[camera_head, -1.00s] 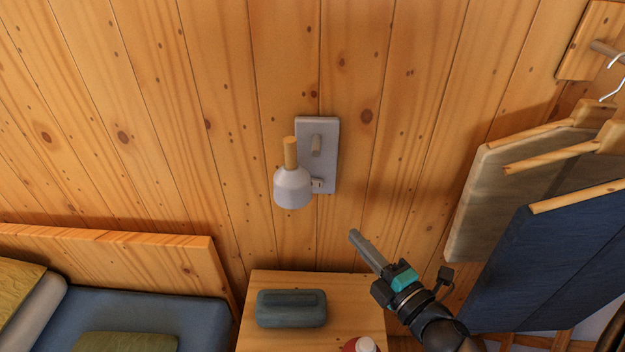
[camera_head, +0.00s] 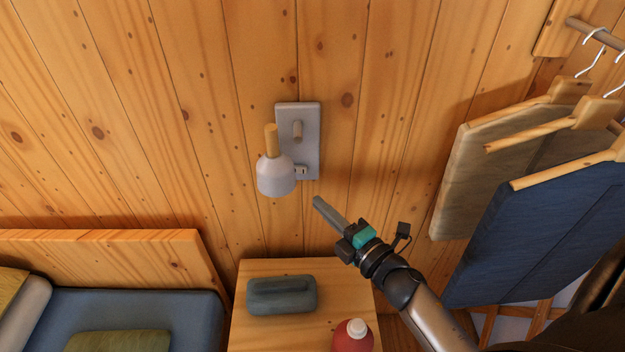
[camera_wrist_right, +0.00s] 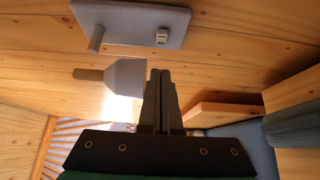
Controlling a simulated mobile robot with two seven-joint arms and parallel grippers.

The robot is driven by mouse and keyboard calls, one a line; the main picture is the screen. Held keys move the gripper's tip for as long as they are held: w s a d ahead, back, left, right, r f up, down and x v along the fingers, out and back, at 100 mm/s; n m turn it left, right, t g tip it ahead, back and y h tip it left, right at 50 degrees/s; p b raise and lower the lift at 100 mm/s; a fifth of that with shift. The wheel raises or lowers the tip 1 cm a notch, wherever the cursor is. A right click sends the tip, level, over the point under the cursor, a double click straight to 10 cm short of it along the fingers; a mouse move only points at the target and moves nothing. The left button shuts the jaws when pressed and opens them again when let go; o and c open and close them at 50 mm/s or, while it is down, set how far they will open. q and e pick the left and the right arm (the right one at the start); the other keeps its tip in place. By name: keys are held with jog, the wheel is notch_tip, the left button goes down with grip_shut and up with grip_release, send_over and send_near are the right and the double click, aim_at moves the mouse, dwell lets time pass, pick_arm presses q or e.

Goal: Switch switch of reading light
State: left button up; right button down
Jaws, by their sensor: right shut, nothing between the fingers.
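The reading light (camera_head: 276,174) has a whitish bell-shaped shade with a wooden handle-like top. It is mounted on a grey wall plate (camera_head: 312,140) with a short peg. A small switch (camera_head: 302,171) sits low on the plate, beside the shade. In the right wrist view the plate (camera_wrist_right: 125,22), the switch (camera_wrist_right: 162,37) and the shade (camera_wrist_right: 126,76) show ahead of the fingers. My right gripper (camera_head: 317,201) is shut and empty, just below the plate and to the right of the shade, apart from the switch. My left gripper is not in view.
A wooden bedside table (camera_head: 250,335) stands below with a grey-blue box-like object (camera_head: 281,295) and a red bottle (camera_head: 352,338). A bed (camera_head: 190,310) is at the left. Clothes on hangers (camera_head: 560,215) hang at the right. The wall around the plate is clear.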

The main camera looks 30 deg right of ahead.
aim_at(301, 171)
jog(key=w, duration=0.4)
jog(key=w+d, duration=0.1)
jog(key=w, duration=0.2)
jog(key=shift+w+d, duration=0.3)
jog(key=shift+w, duration=0.1)
